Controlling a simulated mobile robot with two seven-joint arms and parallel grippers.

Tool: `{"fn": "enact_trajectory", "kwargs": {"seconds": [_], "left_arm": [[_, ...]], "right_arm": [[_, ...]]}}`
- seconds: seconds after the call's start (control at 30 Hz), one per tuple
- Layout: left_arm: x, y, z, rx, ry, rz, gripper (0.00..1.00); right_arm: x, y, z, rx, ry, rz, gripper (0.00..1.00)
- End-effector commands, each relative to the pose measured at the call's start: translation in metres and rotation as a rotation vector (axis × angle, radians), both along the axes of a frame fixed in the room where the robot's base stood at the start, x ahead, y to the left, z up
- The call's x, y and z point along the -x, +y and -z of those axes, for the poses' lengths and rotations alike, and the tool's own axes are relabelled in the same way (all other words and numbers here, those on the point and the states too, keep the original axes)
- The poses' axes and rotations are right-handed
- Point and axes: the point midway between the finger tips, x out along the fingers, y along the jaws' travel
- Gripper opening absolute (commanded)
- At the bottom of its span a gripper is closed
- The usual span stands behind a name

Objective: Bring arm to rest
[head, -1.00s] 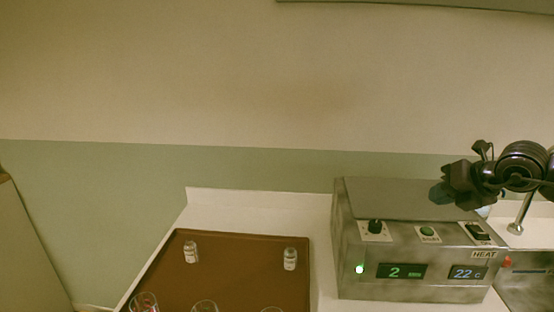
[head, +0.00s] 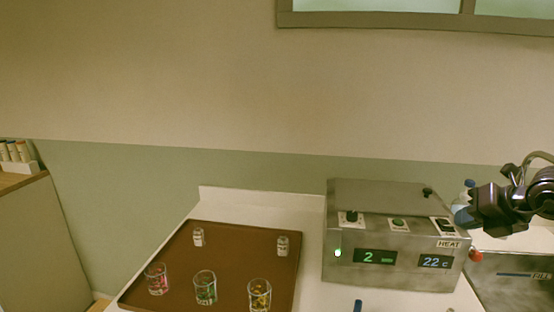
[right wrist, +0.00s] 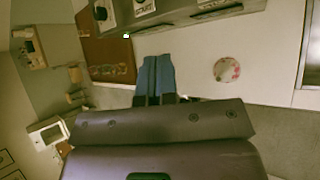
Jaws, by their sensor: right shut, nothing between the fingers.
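My left gripper is not in view.
The metal heater box (head: 310,269) shows 2 and 22 C, with a green light lit. Left of it a brown tray (head: 218,262) holds two small labelled bottles and three glasses with coloured contents. A second metal unit (head: 515,290) stands at the right. White counter (head: 330,299) lies in front.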

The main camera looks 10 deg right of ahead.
Motion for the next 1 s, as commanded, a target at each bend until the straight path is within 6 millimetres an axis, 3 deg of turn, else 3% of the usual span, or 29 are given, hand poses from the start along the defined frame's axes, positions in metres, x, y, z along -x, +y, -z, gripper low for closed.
{"fn": "enact_trajectory", "kwargs": {"seconds": [0.2, 0.53, 0.77, 0.87, 1.0], "left_arm": [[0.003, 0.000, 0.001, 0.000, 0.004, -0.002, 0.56], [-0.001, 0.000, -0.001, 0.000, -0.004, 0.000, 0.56], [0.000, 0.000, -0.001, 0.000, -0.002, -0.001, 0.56], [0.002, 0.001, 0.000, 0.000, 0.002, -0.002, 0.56], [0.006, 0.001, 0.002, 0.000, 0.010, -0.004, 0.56]], "right_arm": [[0.009, 0.048, 0.025, -0.278, -0.073, -0.080, 0.00], [0.029, 0.103, 0.036, -0.852, -0.299, -0.015, 0.00], [0.047, 0.094, 0.049, -1.262, -0.497, 0.322, 0.00], [0.058, 0.081, 0.066, -1.388, -0.553, 0.539, 0.00], [0.081, 0.064, 0.105, -1.503, -0.573, 0.892, 0.00]]}}
